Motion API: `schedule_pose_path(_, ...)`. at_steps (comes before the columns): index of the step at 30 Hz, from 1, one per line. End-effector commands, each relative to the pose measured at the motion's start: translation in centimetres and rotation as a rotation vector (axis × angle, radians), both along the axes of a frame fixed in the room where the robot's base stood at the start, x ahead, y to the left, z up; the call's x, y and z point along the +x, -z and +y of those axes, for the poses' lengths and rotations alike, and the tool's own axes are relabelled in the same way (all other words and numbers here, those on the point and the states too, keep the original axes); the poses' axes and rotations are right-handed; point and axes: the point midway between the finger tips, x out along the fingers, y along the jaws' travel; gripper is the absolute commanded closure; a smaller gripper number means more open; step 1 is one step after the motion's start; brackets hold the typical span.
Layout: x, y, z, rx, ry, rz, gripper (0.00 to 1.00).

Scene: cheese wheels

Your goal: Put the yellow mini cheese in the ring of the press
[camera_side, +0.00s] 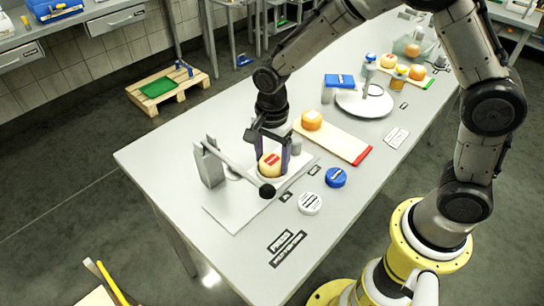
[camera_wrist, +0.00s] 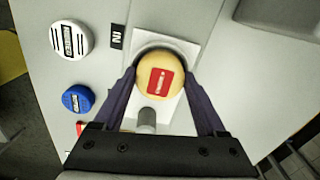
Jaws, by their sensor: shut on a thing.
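The yellow mini cheese (camera_side: 266,168) has a red label on top. My gripper (camera_side: 271,162) is shut on it, with one dark finger on either side. In the wrist view my gripper (camera_wrist: 160,74) holds the cheese (camera_wrist: 147,68) with its label facing the camera. The press (camera_side: 209,165) has a grey upright block and a long lever ending in a black knob (camera_side: 267,191). The cheese is over the pale plate of the press, behind the lever. A curved pale rim shows beyond the cheese in the wrist view; I cannot tell whether the cheese sits inside the ring or just above it.
A white lid (camera_side: 310,203) and a blue lid (camera_side: 336,177) lie right of the press. An orange cheese (camera_side: 312,120) stands on a wooden board (camera_side: 338,141) with a red end. A round white stand (camera_side: 365,101) is farther back. The table's front left is clear.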

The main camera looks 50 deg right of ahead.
Motion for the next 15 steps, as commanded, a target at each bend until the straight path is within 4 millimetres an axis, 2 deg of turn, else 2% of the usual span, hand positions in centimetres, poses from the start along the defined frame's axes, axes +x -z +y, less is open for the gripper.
schedule_pose_path(9, -0.19, 1.36, -0.11, -0.003, -0.001, 0.009, 0.87)
schedule_pose_path(10, -0.22, 1.39, -0.12, -0.004, -0.001, 0.010, 0.21)
schedule_pose_path(13, -0.30, 1.44, -0.15, -0.005, -0.001, 0.010, 0.03)
schedule_pose_path(15, -0.35, 1.47, -0.17, -0.005, -0.001, 0.012, 0.00)
